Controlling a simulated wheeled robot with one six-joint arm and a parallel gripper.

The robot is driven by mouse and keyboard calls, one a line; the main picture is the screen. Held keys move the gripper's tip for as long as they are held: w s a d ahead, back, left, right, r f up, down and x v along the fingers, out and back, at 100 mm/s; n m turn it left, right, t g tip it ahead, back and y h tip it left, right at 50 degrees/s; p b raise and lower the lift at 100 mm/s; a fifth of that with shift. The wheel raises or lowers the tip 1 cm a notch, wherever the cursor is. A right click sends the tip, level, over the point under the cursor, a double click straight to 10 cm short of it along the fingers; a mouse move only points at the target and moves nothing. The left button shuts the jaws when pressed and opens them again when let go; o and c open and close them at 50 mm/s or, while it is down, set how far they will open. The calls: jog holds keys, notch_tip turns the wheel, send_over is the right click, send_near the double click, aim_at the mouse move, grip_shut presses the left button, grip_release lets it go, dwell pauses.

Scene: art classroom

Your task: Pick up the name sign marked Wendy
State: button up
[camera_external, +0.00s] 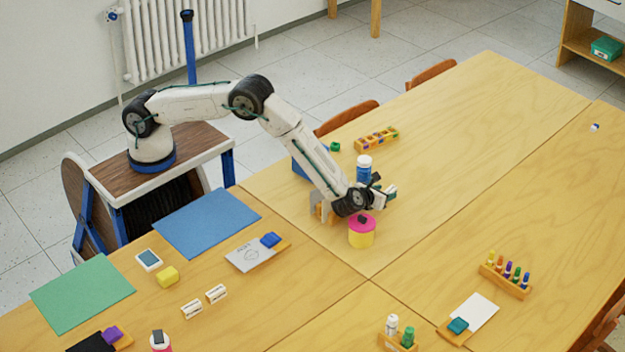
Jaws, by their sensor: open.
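Two small white name signs stand on the near-left table, one at left (192,309) and one just right of it (215,294). Both carry dark lettering too small to read, so I cannot tell which is marked Wendy. My gripper (383,191) is open, well to the upper right of both signs, over the far table. It is close to a blue bottle with a white lid (364,163) and above a yellow jar with a pink lid (361,235). My wrist partly hides things behind it, and the fingertips are hard to make out.
A pink-and-white bottle (160,342) stands in front. Bare table lies right of the signs.

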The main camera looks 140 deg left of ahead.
aim_at(389, 190)
jog(key=x, duration=0.6)
grip_shut()
